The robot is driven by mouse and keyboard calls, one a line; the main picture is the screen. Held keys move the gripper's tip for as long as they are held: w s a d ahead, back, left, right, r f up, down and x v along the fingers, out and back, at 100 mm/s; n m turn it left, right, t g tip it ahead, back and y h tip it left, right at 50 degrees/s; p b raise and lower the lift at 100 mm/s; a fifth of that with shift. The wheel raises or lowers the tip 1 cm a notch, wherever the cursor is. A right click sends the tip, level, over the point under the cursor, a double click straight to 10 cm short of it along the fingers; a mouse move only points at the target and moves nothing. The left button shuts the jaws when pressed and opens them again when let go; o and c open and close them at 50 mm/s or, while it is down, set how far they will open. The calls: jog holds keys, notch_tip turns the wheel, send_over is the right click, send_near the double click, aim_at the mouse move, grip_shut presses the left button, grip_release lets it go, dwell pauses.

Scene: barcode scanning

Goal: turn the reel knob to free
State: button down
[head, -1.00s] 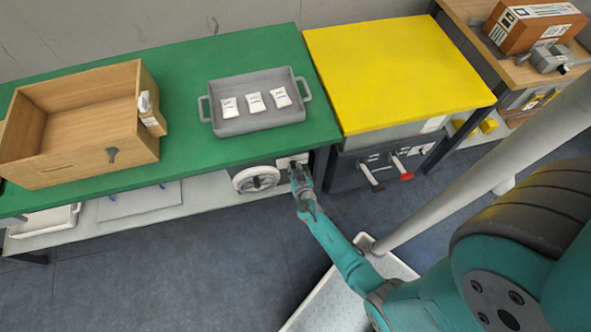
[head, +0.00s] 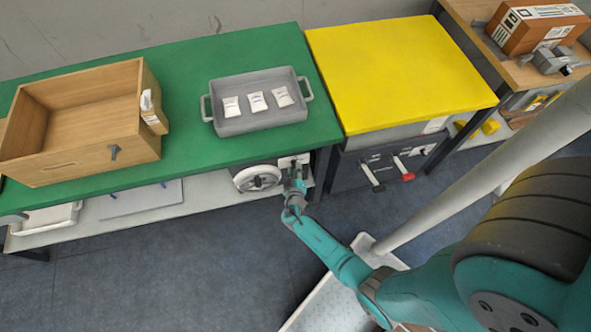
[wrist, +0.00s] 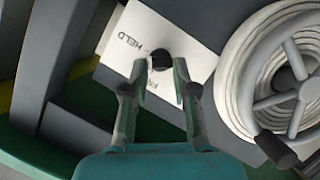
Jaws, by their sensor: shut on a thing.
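The reel knob (wrist: 160,57) is small and black and sits on a white plate (wrist: 150,30). The plate bears the word HELD at the knob's upper left and a second word, partly hidden, starting "FR" below it. My gripper (wrist: 160,70) has a fingertip on either side of the knob and is shut on it. Which word the knob points to cannot be told. The reel (wrist: 285,75), with coiled white line and a dark crank handle, is right of the plate. In the head view my gripper (head: 295,179) covers most of the plate, beside the reel (head: 257,179).
The plate and reel are under the front edge of the green bench (head: 185,165). A grey tray (head: 218,127) with white packets and a wooden box (head: 80,172) stand on top. A dark panel with levers (head: 372,172) is to the right.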

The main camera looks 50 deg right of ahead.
jog(key=n, duration=0.1)
jog(key=n+h, duration=0.1)
jog(key=n, duration=0.1)
jog(key=shift+w+a+f+h, duration=0.2)
jog(key=shift+w+f+h, duration=0.05)
jog(key=shift+h, duration=0.15)
jog(key=n, duration=0.1)
jog(key=n+h, duration=0.1)
jog(key=n, duration=0.1)
jog(key=shift+a+f+h, duration=0.1)
jog(key=shift+f+h, duration=0.1)
jog(key=shift+h, duration=0.1)
jog(key=shift+f+n+h, duration=0.2)
jog(key=shift+n+h, duration=0.2)
jog(key=shift+n, duration=0.9)
jog(key=c, duration=0.9)
grip_release()
